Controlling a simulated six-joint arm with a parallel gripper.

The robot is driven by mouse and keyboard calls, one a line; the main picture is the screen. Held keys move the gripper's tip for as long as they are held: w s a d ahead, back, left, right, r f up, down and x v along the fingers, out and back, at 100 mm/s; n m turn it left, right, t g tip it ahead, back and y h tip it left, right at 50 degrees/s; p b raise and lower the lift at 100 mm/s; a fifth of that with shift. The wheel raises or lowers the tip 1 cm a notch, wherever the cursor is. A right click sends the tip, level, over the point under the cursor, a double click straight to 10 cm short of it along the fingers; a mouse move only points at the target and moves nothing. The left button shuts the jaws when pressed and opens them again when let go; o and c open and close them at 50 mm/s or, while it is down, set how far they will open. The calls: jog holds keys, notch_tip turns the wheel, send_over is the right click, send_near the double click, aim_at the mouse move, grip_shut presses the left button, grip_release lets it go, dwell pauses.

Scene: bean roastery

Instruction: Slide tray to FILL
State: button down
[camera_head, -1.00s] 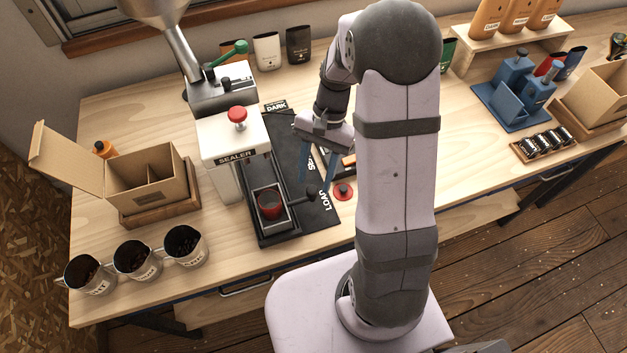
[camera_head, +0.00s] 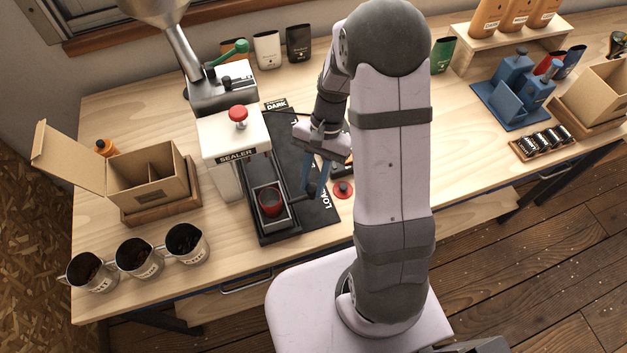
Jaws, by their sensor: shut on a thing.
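The tray (camera_head: 283,221) is a small dark open box on the black track board (camera_head: 279,235), in front of the white sealer. A red round item (camera_head: 270,202) sits in it. A handle runs from its right side to a dark knob. My gripper (camera_head: 317,187) is over the right side of the board, its blue fingers shut on the tray's handle knob. The tray stands near the front end of the board, left of the partly covered LOAD marking (camera_head: 326,200). The SEALER (camera_head: 236,155) has a red button on top. I cannot see a FILL marking; my arm hides part of the board.
A hopper with a green lever (camera_head: 233,50) stands behind the sealer. An open cardboard box (camera_head: 150,180) and several metal cups (camera_head: 138,258) are at left. A red button (camera_head: 343,189) lies right of the board. Blue holders (camera_head: 512,97) stand far right.

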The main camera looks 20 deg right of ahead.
jog(key=w, duration=1.7)
jog(key=shift+w, duration=0.3)
jog(key=c, duration=1.5)
grip_release()
jog(key=shift+b+v, duration=0.95)
jog(key=shift+v, duration=2.75)
